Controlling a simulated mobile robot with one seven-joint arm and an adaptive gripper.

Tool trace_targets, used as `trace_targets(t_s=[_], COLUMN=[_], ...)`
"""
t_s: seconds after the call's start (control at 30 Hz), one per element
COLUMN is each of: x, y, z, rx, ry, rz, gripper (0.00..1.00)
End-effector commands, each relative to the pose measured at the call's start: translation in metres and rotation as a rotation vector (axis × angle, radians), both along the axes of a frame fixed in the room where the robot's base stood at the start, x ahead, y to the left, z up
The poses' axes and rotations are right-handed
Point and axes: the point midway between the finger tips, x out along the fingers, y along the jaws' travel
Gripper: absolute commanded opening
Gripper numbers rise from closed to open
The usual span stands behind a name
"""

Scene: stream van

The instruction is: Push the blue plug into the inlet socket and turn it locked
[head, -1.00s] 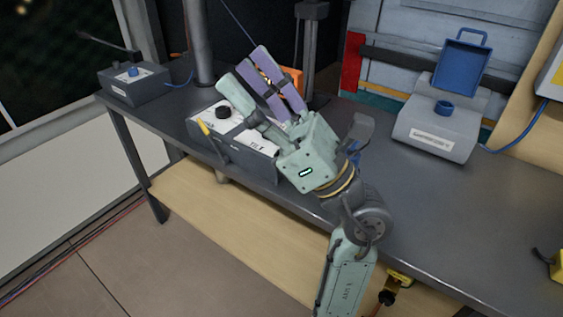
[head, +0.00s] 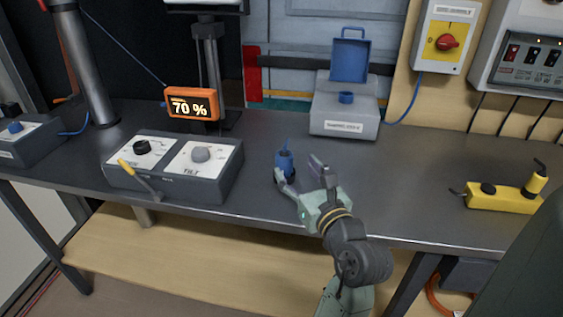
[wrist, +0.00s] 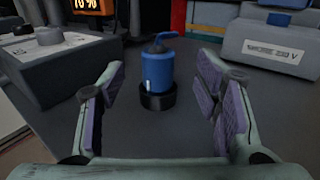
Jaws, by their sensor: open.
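The blue plug (head: 285,162) stands upright on the bench, its dark base ring resting on the top. In the wrist view the plug (wrist: 158,72) is centred between and beyond my open fingers, with a white mark low on its side. My gripper (head: 302,170) is open and empty, close in front of the plug and apart from it. In the wrist view my gripper (wrist: 155,105) shows both purple-padded fingers spread wide. The inlet socket (head: 346,97) is a blue ring on a grey sloped housing (head: 345,126), with its blue lid (head: 349,60) raised behind it.
A grey control box (head: 172,172) with two knobs and a yellow lever stands left of the plug. An orange 70 % display (head: 191,102) is behind it. A yellow tool (head: 503,197) lies at the right. Bench space between plug and housing is clear.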

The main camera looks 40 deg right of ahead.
Motion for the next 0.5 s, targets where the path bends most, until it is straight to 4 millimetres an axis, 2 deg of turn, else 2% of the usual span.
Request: trace_targets(t_s=[0.17,0.4,0.5], x=[0.015,0.048,0.054], y=[-0.003,-0.012,-0.014], z=[0.000,-0.002,-0.003], rx=[0.001,0.002,0.001], ry=[0.000,-0.002,-0.001], rz=[0.003,0.003,0.001], gripper=[0.58,0.58,0.58])
